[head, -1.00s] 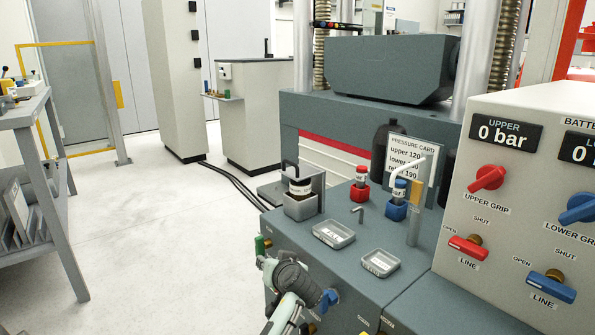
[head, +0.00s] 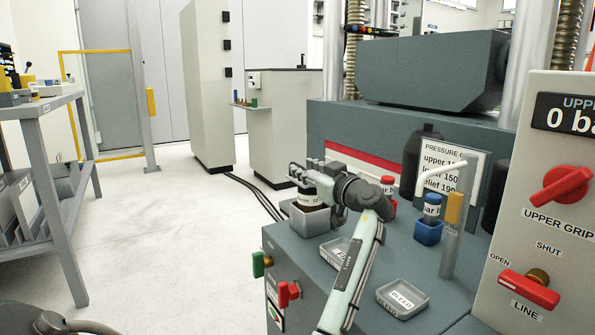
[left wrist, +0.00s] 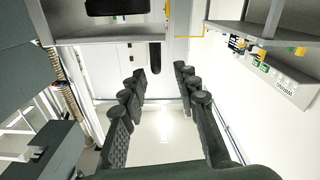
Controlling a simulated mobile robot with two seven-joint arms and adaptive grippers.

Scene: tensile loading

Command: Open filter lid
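The filter (head: 309,199) is a dark jar with a white label. It stands in a grey square holder (head: 309,219) at the left rear of the grey bench in the head view. My left gripper (head: 303,173) is level with the top of the filter and overlaps it, so the lid and handle are mostly hidden. I cannot tell whether it touches the lid. In the left wrist view my left gripper (left wrist: 160,82) has its dark fingers spread with nothing between them. I cannot make out the filter there. My right gripper is not in view.
The bench holds a blue-capped bottle (head: 431,211) in a blue holder, a red-capped bottle (head: 387,186), a "BLEED" tray (head: 402,298) and a bent pipe stand (head: 451,225). A pressure card (head: 452,172) stands behind. The control panel (head: 560,150) is at right. Open floor lies left.

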